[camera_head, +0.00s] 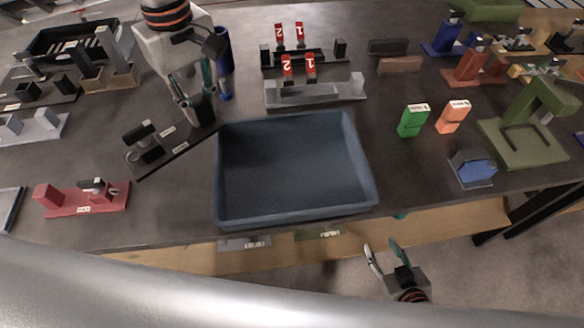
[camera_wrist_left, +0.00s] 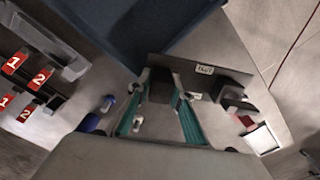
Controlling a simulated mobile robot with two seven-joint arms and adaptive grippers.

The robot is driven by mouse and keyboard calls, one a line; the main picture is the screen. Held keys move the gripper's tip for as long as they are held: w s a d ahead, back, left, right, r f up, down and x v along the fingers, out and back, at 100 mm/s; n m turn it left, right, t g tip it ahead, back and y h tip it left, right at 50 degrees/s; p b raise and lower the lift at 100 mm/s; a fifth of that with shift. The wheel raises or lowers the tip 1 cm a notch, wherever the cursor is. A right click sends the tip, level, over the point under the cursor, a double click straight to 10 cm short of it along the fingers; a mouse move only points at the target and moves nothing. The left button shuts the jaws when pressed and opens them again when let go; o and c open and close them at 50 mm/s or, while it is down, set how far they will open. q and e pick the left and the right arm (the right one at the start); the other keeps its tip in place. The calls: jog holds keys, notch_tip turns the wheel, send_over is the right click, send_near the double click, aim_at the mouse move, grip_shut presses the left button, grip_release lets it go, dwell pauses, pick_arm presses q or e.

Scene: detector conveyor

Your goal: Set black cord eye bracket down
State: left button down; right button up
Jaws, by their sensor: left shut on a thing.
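The black cord eye bracket (camera_head: 172,152) is a long dark plate with a block at one end and a ring-like eye and small blocks at the other. My left gripper (camera_head: 198,108) is shut on its upright block, just left of the blue tray. In the left wrist view, the bracket (camera_wrist_left: 205,72) extends right from between the fingers of my left gripper (camera_wrist_left: 160,105), with a white label showing. I cannot tell whether the plate touches the table. My right gripper (camera_head: 384,246) is open and empty, beyond the table's front edge.
The empty blue tray (camera_head: 222,180) is right beside the bracket. A red bracket (camera_head: 88,200) lies at front left. Stands with red numbered tags (camera_head: 300,68) are behind the tray; a blue bottle-like object (camera_head: 223,60) stands behind the left gripper. Bare table lies between red and black brackets.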

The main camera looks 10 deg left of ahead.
pick_arm(q)
jog(key=n, duration=0.2)
jog(key=w+d+r+n, duration=0.1)
jog(key=n, duration=0.1)
jog(key=d+r+n, duration=0.1)
jog(key=n, duration=0.3)
notch_tip(320, 180, up, 5)
jog(key=n, duration=2.1)
send_over(256, 148)
notch_tip(256, 148, down, 20)
jog(key=shift+r, duration=0.25)
jog(key=c, duration=1.8)
grip_release()
